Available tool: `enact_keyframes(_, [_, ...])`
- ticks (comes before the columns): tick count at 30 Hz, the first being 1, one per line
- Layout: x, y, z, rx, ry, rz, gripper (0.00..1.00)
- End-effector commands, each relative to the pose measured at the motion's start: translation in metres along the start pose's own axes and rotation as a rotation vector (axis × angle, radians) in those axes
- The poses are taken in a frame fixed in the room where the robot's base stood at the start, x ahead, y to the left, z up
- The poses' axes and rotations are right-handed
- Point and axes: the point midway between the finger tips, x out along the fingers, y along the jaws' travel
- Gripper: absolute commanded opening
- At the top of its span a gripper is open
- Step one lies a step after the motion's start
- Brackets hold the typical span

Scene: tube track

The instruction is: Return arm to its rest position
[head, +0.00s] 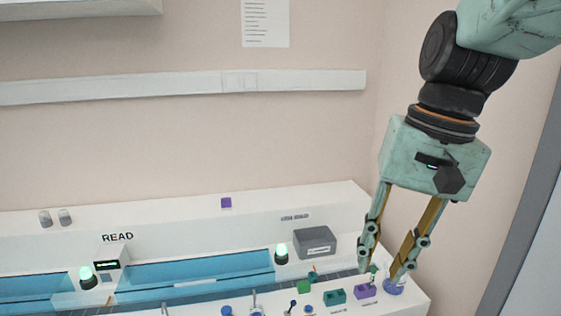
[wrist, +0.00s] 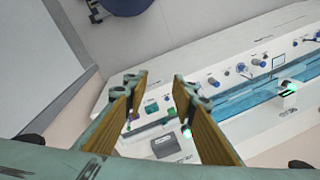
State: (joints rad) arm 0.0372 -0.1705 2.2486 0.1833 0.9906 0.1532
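My gripper (head: 379,272) hangs from my arm at the right of the head view, pointing down with its two long fingers spread apart. It is over the right end of the white bench (head: 345,205). Nothing shows held between the fingers. In the wrist view the gripper (wrist: 158,82) also shows spread fingers, with the bench surface below the gap. In the head view the fingertips overlap the area near a purple block (head: 365,292) and a blue round item (head: 394,287); I cannot tell the exact height above them.
A teal block (head: 335,297) and a green block (head: 304,286) sit along the bench front. A grey box (head: 315,243) stands behind them, beside a green lamp (head: 281,256). Blue channels (head: 200,270) run leftward. A wall rail (head: 180,86) is behind; the space above the bench is clear.

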Motion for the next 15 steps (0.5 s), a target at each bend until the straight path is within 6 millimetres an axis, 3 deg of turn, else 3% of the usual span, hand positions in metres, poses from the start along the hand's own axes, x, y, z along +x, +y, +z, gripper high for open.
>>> enact_keyframes(15, [-0.021,0.029,0.06,-0.129,0.114,0.04,0.25])
